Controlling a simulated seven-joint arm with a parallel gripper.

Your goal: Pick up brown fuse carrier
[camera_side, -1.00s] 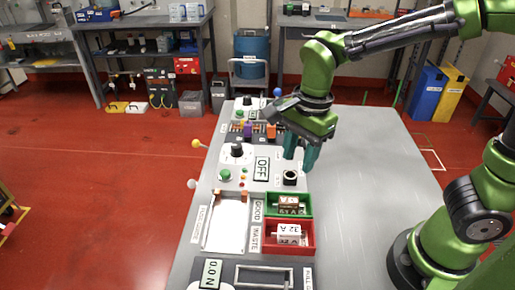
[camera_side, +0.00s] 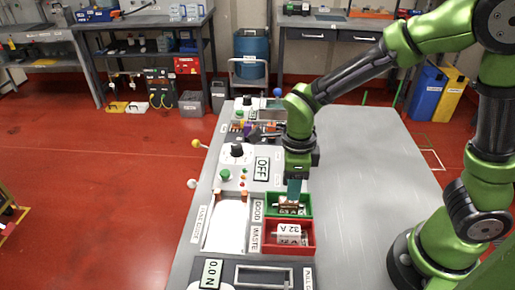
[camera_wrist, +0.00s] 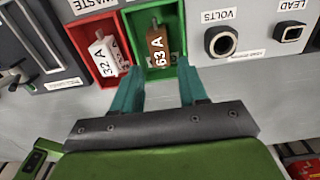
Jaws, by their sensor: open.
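The brown fuse carrier (camera_wrist: 156,45), marked 63 A, stands in the green GOOD bin (camera_wrist: 170,17) in the wrist view. In the side view the brown carrier (camera_side: 288,202) shows inside the green bin (camera_side: 305,205), partly covered by my fingers. My gripper (camera_wrist: 160,75) is open and empty, its two teal fingers spread at the near edge of the green bin, short of the carrier. In the side view my gripper (camera_side: 294,192) points down over the green bin. Whether its tips touch anything is hard to tell.
The red WASTE bin (camera_side: 308,247) next to the green one holds white 32 A carriers (camera_wrist: 103,52). A panel with an OFF display (camera_side: 262,169) and knobs lies beyond. The grey table (camera_side: 380,170) is clear to the right.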

